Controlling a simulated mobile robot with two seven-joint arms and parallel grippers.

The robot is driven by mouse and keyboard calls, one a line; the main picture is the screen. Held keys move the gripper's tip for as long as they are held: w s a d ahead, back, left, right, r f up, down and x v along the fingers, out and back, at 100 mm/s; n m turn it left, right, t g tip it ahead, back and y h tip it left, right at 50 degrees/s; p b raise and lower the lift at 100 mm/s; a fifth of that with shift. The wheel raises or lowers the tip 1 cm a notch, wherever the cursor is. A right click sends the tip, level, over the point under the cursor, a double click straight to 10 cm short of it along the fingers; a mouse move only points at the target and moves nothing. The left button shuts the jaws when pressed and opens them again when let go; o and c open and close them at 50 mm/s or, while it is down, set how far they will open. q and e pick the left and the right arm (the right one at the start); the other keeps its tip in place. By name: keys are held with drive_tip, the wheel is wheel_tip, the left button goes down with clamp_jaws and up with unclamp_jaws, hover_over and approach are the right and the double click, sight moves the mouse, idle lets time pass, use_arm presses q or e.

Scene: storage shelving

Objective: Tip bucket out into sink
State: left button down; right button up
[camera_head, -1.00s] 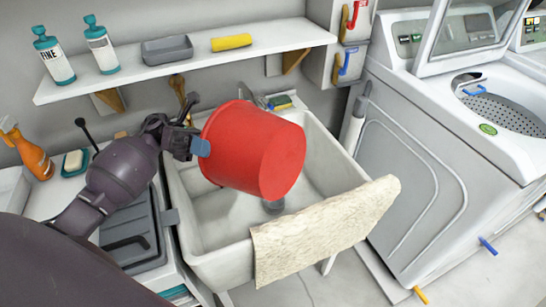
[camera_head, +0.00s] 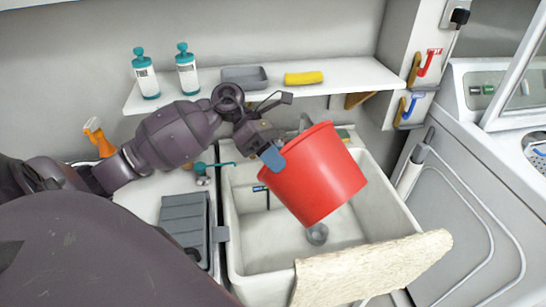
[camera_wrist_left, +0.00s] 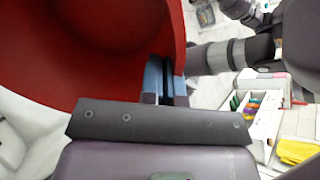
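The red bucket (camera_head: 318,180) hangs tilted above the sink in the head view. Its closed end points down and right, and its mouth is turned away from that view. My left gripper (camera_head: 273,158) is shut on the bucket's rim at its upper left, with blue fingertips. The left wrist view shows the bucket's red inside (camera_wrist_left: 100,40) and the fingers (camera_wrist_left: 165,80) at the wall. I see no contents in the visible part. The white sink (camera_head: 255,245) lies below, its drain (camera_head: 317,235) showing just under the bucket. My right gripper is not seen.
A shelf (camera_head: 215,92) with two bottles, a grey tray (camera_head: 245,77) and a yellow item (camera_head: 304,78) runs behind the sink. A beige cloth (camera_head: 370,268) hangs over the front rim. A washing machine (camera_head: 465,215) stands right, a dark grey container (camera_head: 184,225) left.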

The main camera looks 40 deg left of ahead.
sight(283, 152)
use_arm(q)
drive_tip(key=r+y+p, duration=0.2)
drive_tip(key=y+p, duration=0.1)
drive_tip(key=shift+d+t, duration=0.3)
drive_tip(key=shift+d, duration=0.05)
drive_tip(key=shift+s+d+r+y+p, duration=0.1)
drive_tip(key=shift+d+r+y+p, duration=0.25)
drive_tip(key=shift+y+p, duration=0.55)
drive_tip(key=shift+d+r+y+p, duration=0.15)
drive_tip(key=shift+r+y+p, duration=0.25)
drive_tip(key=shift+y+p, duration=0.5)
drive_tip(key=y, duration=0.1)
drive_tip(key=t+y+b, duration=0.1)
drive_tip(key=y, duration=0.1)
drive_tip(key=shift+r+m, duration=0.3)
drive_tip(key=shift+r, duration=0.05)
drive_tip(key=shift+d+r+y+b, duration=0.1)
drive_tip(key=shift+r+y+b, duration=0.3)
drive_tip(key=shift+y, duration=0.7)
drive_tip(key=shift+r+t+y, duration=0.1)
drive_tip(key=shift+t+y, duration=0.2)
drive_tip(key=shift+y, duration=0.1)
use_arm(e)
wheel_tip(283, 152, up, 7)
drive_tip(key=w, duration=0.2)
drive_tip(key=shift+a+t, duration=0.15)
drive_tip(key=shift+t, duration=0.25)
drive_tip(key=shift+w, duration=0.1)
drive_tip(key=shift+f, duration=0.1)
